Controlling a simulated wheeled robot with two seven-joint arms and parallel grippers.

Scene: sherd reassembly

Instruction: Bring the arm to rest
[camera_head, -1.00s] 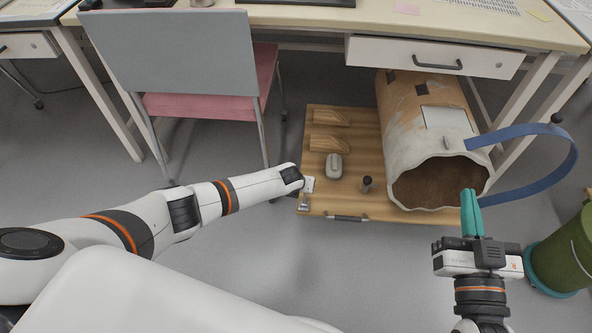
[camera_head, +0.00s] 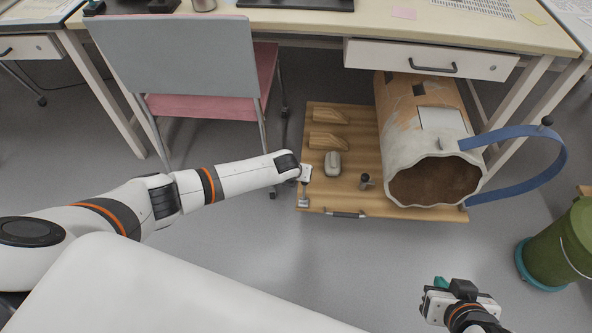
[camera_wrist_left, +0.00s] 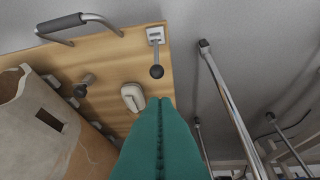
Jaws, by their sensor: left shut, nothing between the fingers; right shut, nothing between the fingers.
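My right gripper (camera_head: 440,284) is at the lower right of the head view, over bare floor and apart from the board. Little of its teal fingers shows; it is shut and empty. My left arm reaches in from the left to the near left corner of the wooden board (camera_head: 400,212); its gripper is hidden there in the head view. In the left wrist view the teal fingers of my left gripper (camera_wrist_left: 159,102) are shut together with nothing between them. A large clay vessel (camera_head: 402,150) lies on its side on the board, its jagged open end facing me.
The board also bears two wooden wedges (camera_head: 328,142), a grey rounded block (camera_head: 333,163), a dark knob (camera_head: 366,181) and a corner clamp (camera_head: 304,186). A blue strap (camera_head: 556,165) loops out right. A green bin (camera_head: 562,242), a chair (camera_head: 178,70) and a desk (camera_head: 300,20) stand around.

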